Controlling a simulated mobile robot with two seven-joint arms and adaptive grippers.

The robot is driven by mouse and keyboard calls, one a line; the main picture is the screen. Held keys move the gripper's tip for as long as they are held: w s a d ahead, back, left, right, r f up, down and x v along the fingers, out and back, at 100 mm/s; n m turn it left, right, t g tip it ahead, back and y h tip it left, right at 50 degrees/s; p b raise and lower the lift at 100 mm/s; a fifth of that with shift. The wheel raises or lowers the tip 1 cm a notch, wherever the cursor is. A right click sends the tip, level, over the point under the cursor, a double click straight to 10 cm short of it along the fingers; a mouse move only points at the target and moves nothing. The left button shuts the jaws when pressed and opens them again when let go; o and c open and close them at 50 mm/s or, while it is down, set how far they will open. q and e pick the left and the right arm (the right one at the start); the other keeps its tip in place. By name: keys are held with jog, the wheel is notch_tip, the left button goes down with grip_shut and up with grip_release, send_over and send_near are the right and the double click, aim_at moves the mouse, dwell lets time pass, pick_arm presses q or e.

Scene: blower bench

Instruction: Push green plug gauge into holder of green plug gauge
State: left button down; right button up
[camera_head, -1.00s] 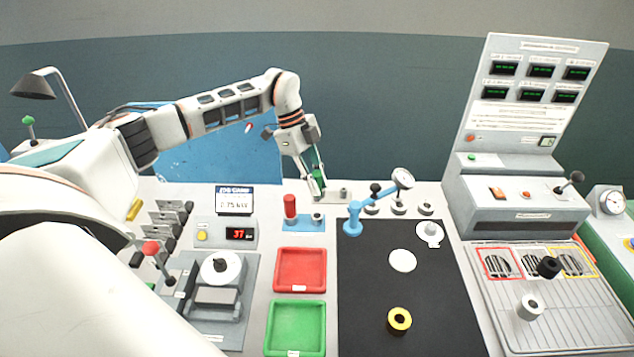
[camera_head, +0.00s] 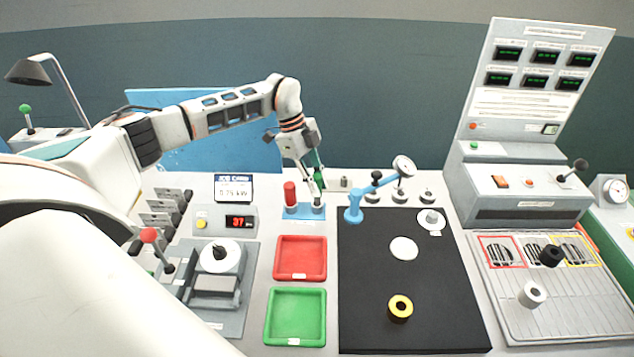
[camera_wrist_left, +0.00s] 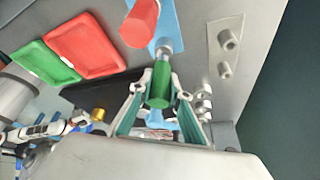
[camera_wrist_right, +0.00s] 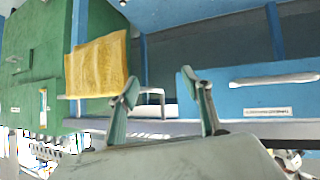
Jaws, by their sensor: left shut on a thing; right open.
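The green plug gauge (camera_wrist_left: 159,92) is held between the fingers of my left gripper (camera_head: 317,181), which is shut on its handle. It stands slightly tilted above the right end of the blue holder (camera_head: 303,213). In the left wrist view the gauge's grey lower end (camera_wrist_left: 165,49) points at the blue holder plate (camera_wrist_left: 168,12). Whether the tip touches or has entered its seat cannot be told. The red plug gauge (camera_head: 290,194) stands at the left end of the same holder. My right gripper (camera_wrist_right: 160,80) is open and empty, away from the bench top.
A grey block with metal posts (camera_head: 344,183) lies just right of the holder. A blue gauge stand (camera_head: 354,214) is farther right by the black mat (camera_head: 440,290). Red (camera_head: 301,276) and green trays (camera_head: 268,338) lie in front. In the right wrist view, a yellow cloth-like item (camera_wrist_right: 97,65) is nearby.

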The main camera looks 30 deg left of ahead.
pick_arm(q)
jog(key=shift+f, duration=0.45)
dwell(0.3)
jog(key=shift+f+b, duration=0.45)
jog(key=shift+f, duration=0.4)
jog(key=shift+f, duration=0.4)
dwell(0.9)
jog(key=c, duration=1.8)
grip_release()
jog(key=v, duration=1.2)
